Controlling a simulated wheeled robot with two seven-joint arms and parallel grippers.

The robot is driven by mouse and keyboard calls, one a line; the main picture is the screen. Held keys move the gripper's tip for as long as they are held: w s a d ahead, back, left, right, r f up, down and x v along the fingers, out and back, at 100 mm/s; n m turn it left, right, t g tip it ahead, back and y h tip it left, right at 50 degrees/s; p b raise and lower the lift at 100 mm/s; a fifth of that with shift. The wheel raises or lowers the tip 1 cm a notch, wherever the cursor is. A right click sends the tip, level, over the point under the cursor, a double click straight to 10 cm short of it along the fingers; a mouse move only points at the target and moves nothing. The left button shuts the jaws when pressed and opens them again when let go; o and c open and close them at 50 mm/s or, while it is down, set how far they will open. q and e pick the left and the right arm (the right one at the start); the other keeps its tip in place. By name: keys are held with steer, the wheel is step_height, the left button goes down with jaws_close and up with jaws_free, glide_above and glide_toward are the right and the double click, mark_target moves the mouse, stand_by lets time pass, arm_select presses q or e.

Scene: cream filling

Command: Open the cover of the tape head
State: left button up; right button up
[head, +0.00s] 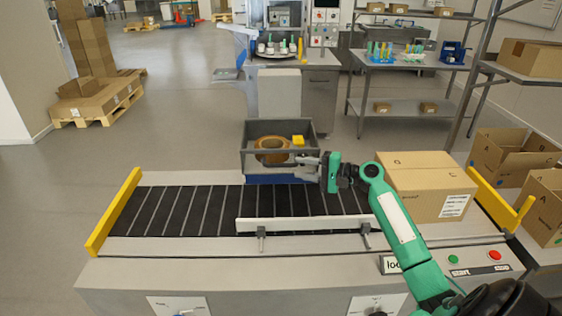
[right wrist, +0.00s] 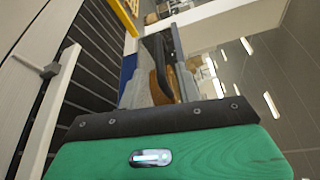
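The tape head is a grey open-topped box (head: 249,163) at the far side of the conveyor. It holds a brown tape roll (head: 271,158), with a yellow piece (head: 298,140) at its right. My right gripper (head: 306,168) is at the right part of the box's near side. In the right wrist view its two grey fingers (right wrist: 160,88) are apart. The brown roll (right wrist: 156,85) and a dark bar (right wrist: 156,58) show beyond and between them. I cannot tell whether a finger touches the box. My left gripper is not in view.
A closed cardboard box (head: 420,185) sits on the conveyor's right end, beside my right arm. A white guide rail (head: 300,224) runs along the near side of the black belt (head: 180,208). Yellow end bars (head: 113,212) edge the conveyor. The belt's left part is clear.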

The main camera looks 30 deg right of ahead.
mark_target(286, 165)
steer(key=p+x, duration=0.1)
steer(key=x, duration=0.5)
steer(key=shift+r+p, duration=0.1)
steer(key=shift+p, duration=0.3)
steer(key=shift+w+a, duration=0.35)
steer(key=shift+w, duration=0.1)
jaws_close()
